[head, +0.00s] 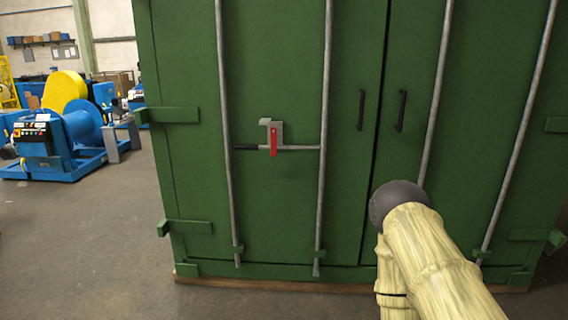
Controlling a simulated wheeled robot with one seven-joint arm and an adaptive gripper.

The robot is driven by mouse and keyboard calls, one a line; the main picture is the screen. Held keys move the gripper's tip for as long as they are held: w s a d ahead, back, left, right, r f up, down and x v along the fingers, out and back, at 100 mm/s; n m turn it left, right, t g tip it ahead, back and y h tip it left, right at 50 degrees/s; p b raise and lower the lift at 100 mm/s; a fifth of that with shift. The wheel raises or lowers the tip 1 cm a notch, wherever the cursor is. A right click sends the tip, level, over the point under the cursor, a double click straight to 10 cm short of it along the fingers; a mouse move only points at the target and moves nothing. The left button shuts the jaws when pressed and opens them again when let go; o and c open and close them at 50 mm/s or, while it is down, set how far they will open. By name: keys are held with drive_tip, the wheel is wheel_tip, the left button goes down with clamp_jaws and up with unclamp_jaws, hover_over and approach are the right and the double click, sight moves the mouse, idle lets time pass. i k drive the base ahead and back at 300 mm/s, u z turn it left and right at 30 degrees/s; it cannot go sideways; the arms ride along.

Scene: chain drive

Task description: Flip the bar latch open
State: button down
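The bar latch (273,141) is on the left door of a green container (180,60). It has a grey bracket and a red flap that hangs down over a thin horizontal bar (300,148). The bar has a black grip (246,147) at its left end and runs between two vertical grey rods. My arm, in a pale yellow cover with a dark rounded joint, reaches in from the lower right, in front of the right door and apart from the latch. My gripper is not in view.
Two black door handles (361,110) (400,111) flank the seam between the doors. Green hinges (170,115) stick out at the left edge. Blue and yellow machines (65,130) stand at the far left. The grey floor (90,240) at left front is clear.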

sight(273, 130)
drive_tip(key=k, duration=0.35)
drive_tip(key=u, duration=0.35)
drive_tip(key=i, duration=1.35)
